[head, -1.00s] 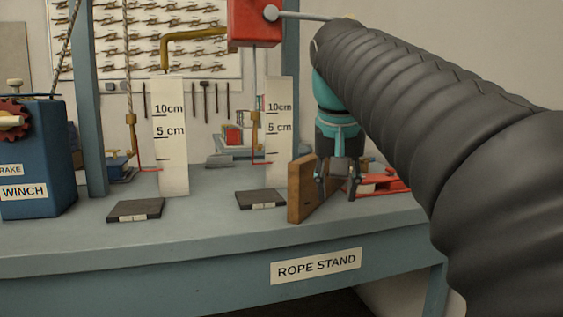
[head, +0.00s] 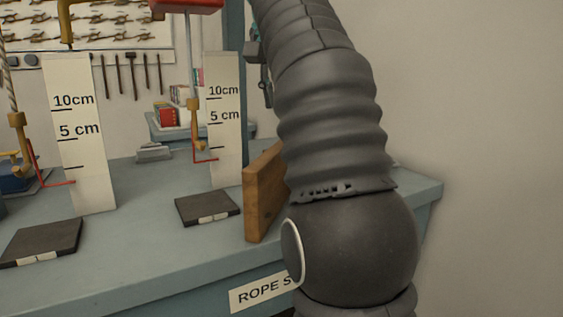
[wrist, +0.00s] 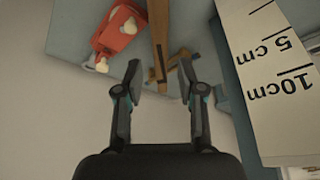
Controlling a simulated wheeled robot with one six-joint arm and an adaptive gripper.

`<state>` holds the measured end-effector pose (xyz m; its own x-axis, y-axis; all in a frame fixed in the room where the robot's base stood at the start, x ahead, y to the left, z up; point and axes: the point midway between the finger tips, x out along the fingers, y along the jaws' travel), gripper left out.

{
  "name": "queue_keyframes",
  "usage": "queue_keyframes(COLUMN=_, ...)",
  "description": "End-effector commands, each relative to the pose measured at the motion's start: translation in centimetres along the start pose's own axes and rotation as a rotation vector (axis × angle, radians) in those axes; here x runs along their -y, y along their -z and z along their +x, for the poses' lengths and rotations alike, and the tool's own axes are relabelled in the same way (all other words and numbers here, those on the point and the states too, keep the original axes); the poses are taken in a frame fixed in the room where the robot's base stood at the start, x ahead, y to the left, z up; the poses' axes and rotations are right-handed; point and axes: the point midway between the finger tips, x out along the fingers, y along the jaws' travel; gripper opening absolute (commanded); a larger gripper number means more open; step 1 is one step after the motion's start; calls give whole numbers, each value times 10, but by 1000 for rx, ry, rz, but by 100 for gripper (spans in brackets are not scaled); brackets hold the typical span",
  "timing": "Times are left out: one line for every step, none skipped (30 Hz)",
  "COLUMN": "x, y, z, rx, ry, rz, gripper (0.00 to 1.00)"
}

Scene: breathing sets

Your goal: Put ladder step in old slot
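A wooden board (head: 264,195) stands on edge near the right end of the bench, partly hidden behind my arm. In the wrist view a wooden piece (wrist: 160,35) runs down from the top edge, with a smaller wooden part angled off its lower right side and dark marks near its end. I cannot tell which wood is the ladder step, and I cannot make out the old slot. My gripper (wrist: 160,76) is open and empty, its two fingers apart just below the wood in the wrist picture. In the head view my arm hides the fingers.
The blue-grey bench (head: 150,225) carries two white height scales (head: 82,135) and two dark plates (head: 208,207). A red device (wrist: 118,32) lies left of the wood in the wrist view. A white scale (wrist: 275,85) stands close on the right. The bench's right end looks clear.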

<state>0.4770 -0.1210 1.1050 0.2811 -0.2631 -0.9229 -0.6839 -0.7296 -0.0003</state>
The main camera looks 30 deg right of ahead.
Motion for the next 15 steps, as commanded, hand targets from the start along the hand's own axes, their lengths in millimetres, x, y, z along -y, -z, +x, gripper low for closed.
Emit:
queue_keyframes(x=-1, y=-1, z=5, rx=3, ry=-2, rz=0, gripper=39)
queue_keyframes(x=-1, y=0, z=8, rx=3, ry=-2, rz=0, gripper=39)
queue_keyframes(x=-1, y=-1, z=12, rx=3, ry=-3, rz=1, gripper=39)
queue_keyframes(x=-1, y=-1, z=15, rx=4, ry=-3, rz=1, gripper=39)
queue_keyframes(x=-1, y=-1, z=18, rx=4, ry=-3, rz=1, gripper=39)
queue_keyframes(x=-2, y=-1, z=22, rx=5, ry=-3, rz=1, gripper=39)
queue_keyframes(x=-1, y=0, z=26, rx=4, ry=-3, rz=1, gripper=39)
queue_keyframes(x=-2, y=0, z=30, rx=5, ry=-3, rz=1, gripper=39)
queue_keyframes(x=-1, y=0, z=34, rx=4, ry=-3, rz=1, gripper=39)
queue_keyframes(x=-1, y=-1, z=38, rx=6, ry=-3, rz=0, gripper=39)
queue_keyframes(x=-1, y=-1, z=42, rx=5, ry=-2, rz=0, gripper=39)
queue_keyframes(x=-1, y=-1, z=46, rx=5, ry=-2, rz=0, gripper=39)
queue_keyframes(x=-1, y=-2, z=50, rx=5, ry=-1, rz=0, gripper=39)
queue_keyframes(x=0, y=-1, z=54, rx=5, ry=-1, rz=0, gripper=39)
queue_keyframes(x=0, y=-1, z=60, rx=5, ry=-2, rz=0, gripper=39)
